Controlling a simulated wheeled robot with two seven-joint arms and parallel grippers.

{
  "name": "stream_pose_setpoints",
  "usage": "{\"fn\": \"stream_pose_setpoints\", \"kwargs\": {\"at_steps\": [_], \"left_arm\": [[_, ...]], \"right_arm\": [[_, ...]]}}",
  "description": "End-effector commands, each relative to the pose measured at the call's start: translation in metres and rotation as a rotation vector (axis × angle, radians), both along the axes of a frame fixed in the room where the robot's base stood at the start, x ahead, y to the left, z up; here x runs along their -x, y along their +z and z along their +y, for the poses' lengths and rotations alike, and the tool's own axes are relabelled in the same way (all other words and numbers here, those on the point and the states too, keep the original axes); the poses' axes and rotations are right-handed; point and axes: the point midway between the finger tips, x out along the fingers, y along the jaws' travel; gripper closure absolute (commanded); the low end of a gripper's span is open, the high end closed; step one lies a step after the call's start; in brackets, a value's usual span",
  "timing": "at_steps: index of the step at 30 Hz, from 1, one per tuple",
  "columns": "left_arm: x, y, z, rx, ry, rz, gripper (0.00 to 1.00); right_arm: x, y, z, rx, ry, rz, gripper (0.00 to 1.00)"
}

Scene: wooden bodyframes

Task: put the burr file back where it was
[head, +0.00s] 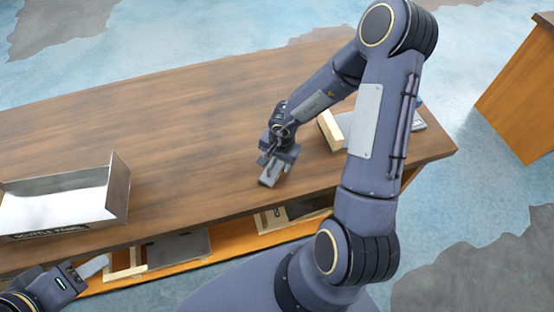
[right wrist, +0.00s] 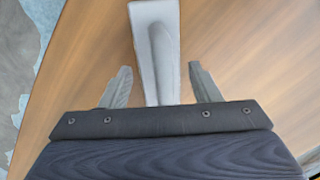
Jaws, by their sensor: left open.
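A grey, long, narrow tool, which I take to be the burr file, lies on the brown wooden table under my right gripper (head: 277,164). In the head view the tool (head: 269,177) is partly hidden by the gripper. In the right wrist view the tool (right wrist: 155,52) runs up between the two fingers of my right gripper (right wrist: 160,84), with a gap on both sides. That gripper is open and does not clasp it. My left gripper (head: 88,272) is open at the lower left, in front of the table edge, and only partly in view.
An open metal bin (head: 62,198) with a dark label stands on the table at left. A wooden frame (head: 331,130) with a grey panel sits behind my right arm. More frames (head: 128,268) are on the shelf below. The table's middle (head: 190,130) is clear.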

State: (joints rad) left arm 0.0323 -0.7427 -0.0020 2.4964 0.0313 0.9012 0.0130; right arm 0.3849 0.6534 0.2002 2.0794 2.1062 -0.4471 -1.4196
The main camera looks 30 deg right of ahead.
Motion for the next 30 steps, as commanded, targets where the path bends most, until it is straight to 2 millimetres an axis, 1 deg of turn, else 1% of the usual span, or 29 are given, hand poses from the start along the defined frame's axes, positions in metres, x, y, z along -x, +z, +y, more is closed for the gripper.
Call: {"fn": "stream_pose_setpoints", "kwargs": {"at_steps": [8,11,14,24,27,30], "left_arm": [[0.0,0.0,0.0,0.0,0.0,0.0,0.52],[0.0,0.002,0.0,0.0,0.0,0.0,0.52],[0.0,0.007,0.0,0.0,0.0,0.0,0.52],[0.0,0.035,0.0,0.0,0.0,0.0,0.52],[0.0,0.041,0.0,0.0,0.0,0.0,0.52],[0.0,0.044,0.0,0.0,0.0,0.0,0.52]], "right_arm": [[0.0,0.0,0.0,0.0,0.0,0.0,0.37],[0.0,0.004,0.0,-0.001,-0.001,-0.001,0.37],[0.001,0.016,-0.001,-0.001,-0.003,-0.003,0.37],[0.008,0.087,-0.006,0.0,-0.004,-0.003,0.37],[0.01,0.103,-0.006,0.0,-0.002,-0.003,0.37],[0.011,0.114,-0.007,0.0,-0.002,-0.001,0.37]]}}
